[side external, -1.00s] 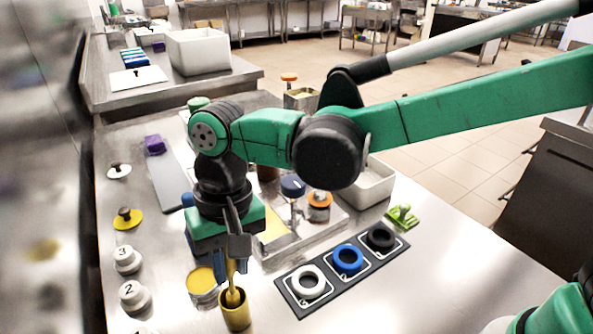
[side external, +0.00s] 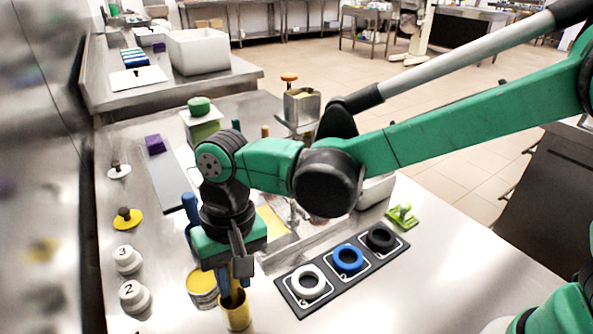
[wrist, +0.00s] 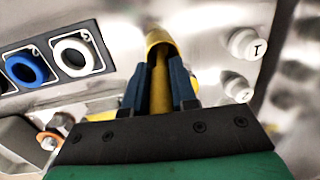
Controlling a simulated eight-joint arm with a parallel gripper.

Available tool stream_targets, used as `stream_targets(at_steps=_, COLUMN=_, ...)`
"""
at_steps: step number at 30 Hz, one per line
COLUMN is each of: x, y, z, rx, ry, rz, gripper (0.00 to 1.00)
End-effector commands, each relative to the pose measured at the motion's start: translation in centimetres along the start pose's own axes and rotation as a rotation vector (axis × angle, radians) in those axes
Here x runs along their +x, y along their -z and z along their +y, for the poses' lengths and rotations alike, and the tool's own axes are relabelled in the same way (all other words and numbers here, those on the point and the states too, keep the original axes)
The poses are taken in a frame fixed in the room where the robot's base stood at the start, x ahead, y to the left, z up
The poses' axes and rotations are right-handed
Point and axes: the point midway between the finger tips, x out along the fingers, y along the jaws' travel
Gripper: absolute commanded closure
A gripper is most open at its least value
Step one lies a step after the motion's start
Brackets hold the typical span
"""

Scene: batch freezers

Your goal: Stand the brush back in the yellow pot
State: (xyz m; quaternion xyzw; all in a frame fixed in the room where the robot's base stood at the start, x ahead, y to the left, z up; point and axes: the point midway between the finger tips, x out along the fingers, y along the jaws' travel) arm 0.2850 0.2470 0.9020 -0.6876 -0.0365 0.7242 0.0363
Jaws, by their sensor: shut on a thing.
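The yellow pot (side external: 236,314) stands on the steel table at the front; it also shows in the wrist view (wrist: 157,37), at the top centre. My gripper (side external: 232,289) is directly above the pot, fingers pointing down, their tips close to its rim. It is shut on the brush, whose yellow handle (wrist: 160,88) shows between the two blue fingers in the wrist view. The brush is roughly upright and its lower end is inside the pot's mouth. The pot hides that end, so I cannot tell whether it touches the bottom.
A yellow-topped tin (side external: 202,284) stands close behind the pot, left of my gripper. White numbered knobs (side external: 134,297) line the left edge. A black tray with white, blue and black rings (side external: 347,260) lies to the right.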

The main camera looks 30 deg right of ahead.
Motion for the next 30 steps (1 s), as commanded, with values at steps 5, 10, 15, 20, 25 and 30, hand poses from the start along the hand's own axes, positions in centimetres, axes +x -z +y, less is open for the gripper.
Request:
stream_targets(at_steps=5, x=0.05, y=0.0, z=0.01, rx=0.0, ry=0.0, rz=0.0, gripper=1.0)
stream_targets(at_steps=10, x=0.04, y=0.0, z=0.0, rx=0.0, ry=0.0, rz=0.0, gripper=0.58)
stream_targets(at_steps=15, x=0.04, y=0.0, z=0.01, rx=0.0, ry=0.0, rz=0.0, gripper=0.41)
stream_targets(at_steps=20, x=0.04, y=0.0, z=0.01, rx=0.0, ry=0.0, rz=0.0, gripper=0.3)
stream_targets(at_steps=25, x=0.04, y=0.0, z=0.01, rx=0.0, ry=0.0, rz=0.0, gripper=0.09)
stream_targets(at_steps=30, x=0.03, y=0.0, z=0.0, rx=0.0, ry=0.0, rz=0.0, gripper=0.09)
